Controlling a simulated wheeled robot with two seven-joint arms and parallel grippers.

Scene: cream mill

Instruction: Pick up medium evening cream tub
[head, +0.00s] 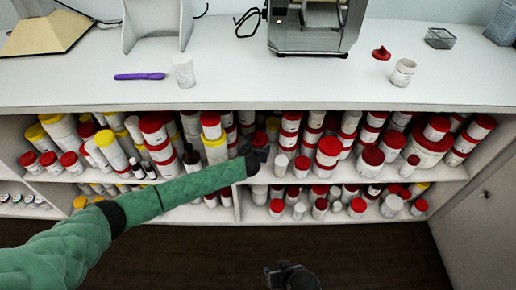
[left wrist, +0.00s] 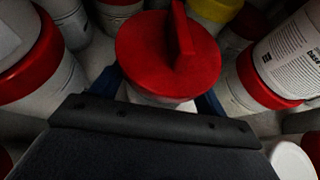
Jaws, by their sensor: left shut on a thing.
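My left arm reaches from the left to the upper shelf, and its gripper (head: 254,156) is at a red-lidded tub (head: 260,139). In the left wrist view this tub (left wrist: 165,55), with a raised fin on its lid, sits between the blue fingers (left wrist: 165,98). The left gripper is shut on it. The tub's label and lower body are hidden, so I cannot read its name. My right gripper (head: 291,275) is low in front of the shelves, above the dark floor, and I cannot tell its opening.
Several red- and yellow-lidded tubs crowd both shelves (head: 320,173) around the left gripper. Neighbouring tubs stand close on both sides in the left wrist view. On the counter (head: 270,85) are a purple pen-like object (head: 140,76), a white tub (head: 184,70), an open jar (head: 403,72) and a red lid (head: 381,53).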

